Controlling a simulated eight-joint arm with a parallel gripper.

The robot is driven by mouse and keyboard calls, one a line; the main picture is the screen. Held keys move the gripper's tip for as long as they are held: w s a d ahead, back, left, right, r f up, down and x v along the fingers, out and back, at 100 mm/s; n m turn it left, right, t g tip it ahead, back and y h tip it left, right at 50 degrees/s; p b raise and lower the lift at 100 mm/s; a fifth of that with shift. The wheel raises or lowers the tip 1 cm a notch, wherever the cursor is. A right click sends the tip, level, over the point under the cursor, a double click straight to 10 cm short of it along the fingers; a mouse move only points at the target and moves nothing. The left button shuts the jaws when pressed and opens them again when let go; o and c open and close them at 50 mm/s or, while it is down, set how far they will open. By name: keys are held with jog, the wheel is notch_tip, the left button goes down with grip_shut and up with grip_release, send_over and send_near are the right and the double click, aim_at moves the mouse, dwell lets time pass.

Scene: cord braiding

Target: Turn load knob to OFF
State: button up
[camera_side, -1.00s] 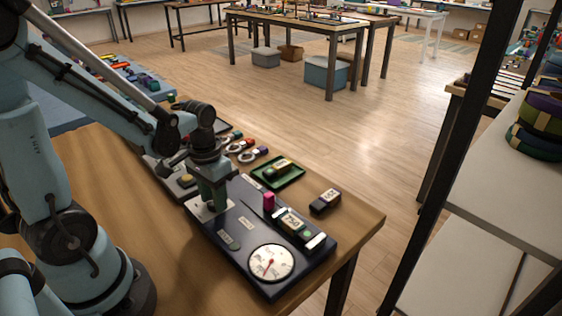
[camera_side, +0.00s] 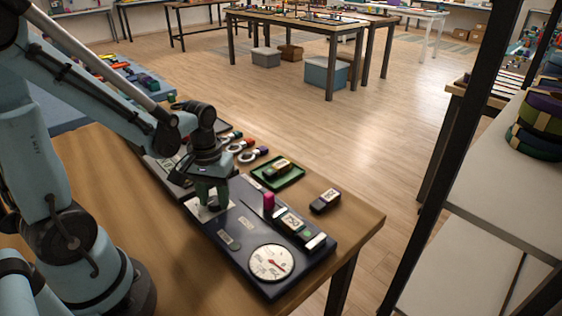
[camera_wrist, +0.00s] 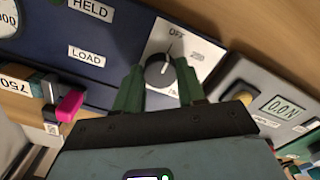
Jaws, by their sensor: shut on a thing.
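The load knob (camera_wrist: 158,74) is a dark round knob on a white plate (camera_wrist: 196,58) in the wrist view. A pale mark on the knob appears to point up and right, near OFF. My gripper (camera_wrist: 160,66) is shut on the knob, one green finger on each side. In the side view my gripper (camera_side: 209,193) points down at the panel's left end and hides the knob. A LOAD label (camera_wrist: 87,55) sits left of the knob.
The dark panel (camera_side: 234,263) carries a round dial (camera_side: 271,263) with a red needle. A green tray (camera_side: 278,173) and a small dark box (camera_side: 325,201) lie beyond.

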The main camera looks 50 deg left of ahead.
jog(key=o, duration=1.1)
jog(key=shift+c, duration=0.2)
notch_tip(320, 180, up, 12)
jog(key=shift+r, duration=0.1)
dwell(0.4)
notch_tip(320, 180, up, 7)
send_over(215, 201)
jog(key=shift+a, duration=0.1)
dwell(0.4)
